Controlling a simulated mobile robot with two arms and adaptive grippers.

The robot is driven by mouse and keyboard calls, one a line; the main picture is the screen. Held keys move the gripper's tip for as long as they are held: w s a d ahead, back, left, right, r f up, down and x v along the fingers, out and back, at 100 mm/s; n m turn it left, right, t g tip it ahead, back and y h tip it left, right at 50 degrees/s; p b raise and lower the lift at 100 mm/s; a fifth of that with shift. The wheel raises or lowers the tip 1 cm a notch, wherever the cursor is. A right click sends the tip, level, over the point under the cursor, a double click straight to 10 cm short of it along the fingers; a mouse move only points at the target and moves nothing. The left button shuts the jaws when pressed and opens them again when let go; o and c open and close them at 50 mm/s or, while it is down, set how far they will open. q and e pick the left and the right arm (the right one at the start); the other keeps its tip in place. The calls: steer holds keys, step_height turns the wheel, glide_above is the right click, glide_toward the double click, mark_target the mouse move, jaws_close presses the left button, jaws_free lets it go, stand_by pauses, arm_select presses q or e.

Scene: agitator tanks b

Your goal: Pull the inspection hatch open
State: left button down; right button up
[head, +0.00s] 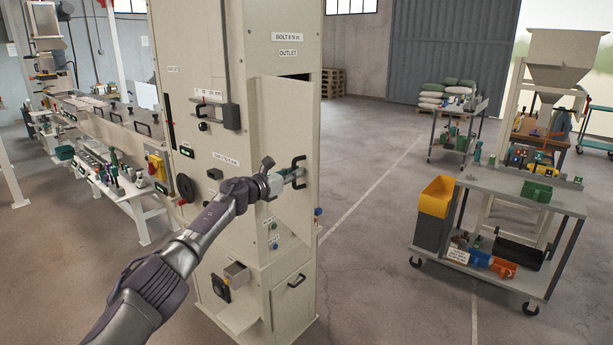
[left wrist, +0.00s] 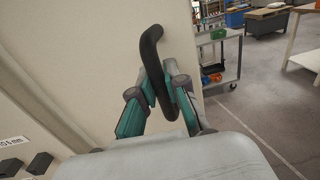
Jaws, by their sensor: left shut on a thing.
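The inspection hatch (head: 282,120) is a tall beige panel on the face of the cabinet, below the OUTLET label. A dark gap shows along its top edge, so it seems to stand slightly ajar. Its black bar handle (head: 299,164) is on the right part of the panel. My left gripper (head: 296,177) is shut on this handle. In the left wrist view, the teal fingers of the left gripper (left wrist: 158,98) close around the lower part of the black handle (left wrist: 150,45), beside the pale panel (left wrist: 85,50). My right gripper is not in view.
The beige cabinet (head: 215,90) carries switches, a black knob and a lower drawer front with a black handle. A grey cart (head: 515,190) with bins stands to the right. The floor (head: 365,240) between cabinet and cart is clear. A workbench stands at left.

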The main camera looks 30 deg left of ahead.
arm_select(q)
steer(key=shift+m+h, duration=0.3)
steer(key=shift+h, duration=0.1)
steer(key=shift+s+a+b, duration=0.55)
steer(key=shift+s+a, duration=0.75)
steer(key=shift+s, duration=0.3)
steer(key=c, duration=1.2)
jaws_free()
steer(key=v, duration=1.2)
steer(key=shift+r, duration=0.1)
